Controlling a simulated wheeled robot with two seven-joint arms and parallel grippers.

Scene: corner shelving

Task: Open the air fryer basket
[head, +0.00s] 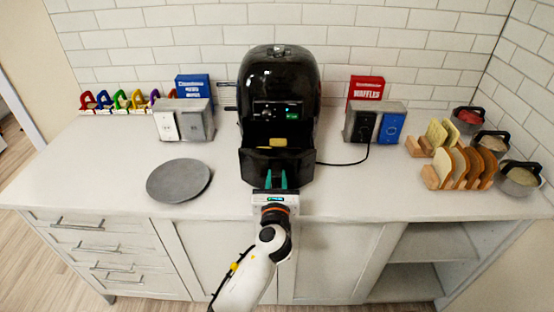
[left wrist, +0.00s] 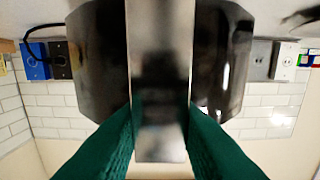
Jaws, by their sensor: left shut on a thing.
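The black air fryer (head: 281,85) stands upright on the counter near the wall. Its basket (head: 300,166) sticks out at the front, and its open top shows a yellow piece (head: 278,142) inside. My left gripper (head: 276,180) is at the basket's front, its green fingers pointing at the fryer. In the left wrist view, the fingers (left wrist: 160,125) are shut on either side of the grey metal basket handle (left wrist: 160,60). The dark basket front (left wrist: 100,60) fills the view behind the handle. In the head view the fingers largely hide the handle. My right gripper is not in view.
A round grey plate (head: 178,180) lies left of the fryer. Switch boxes (head: 183,122) (head: 375,125) stand on both sides. Bread racks (head: 460,168) and lidded bowls (head: 520,178) are at the right. The counter (head: 370,190) is clear right of the basket.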

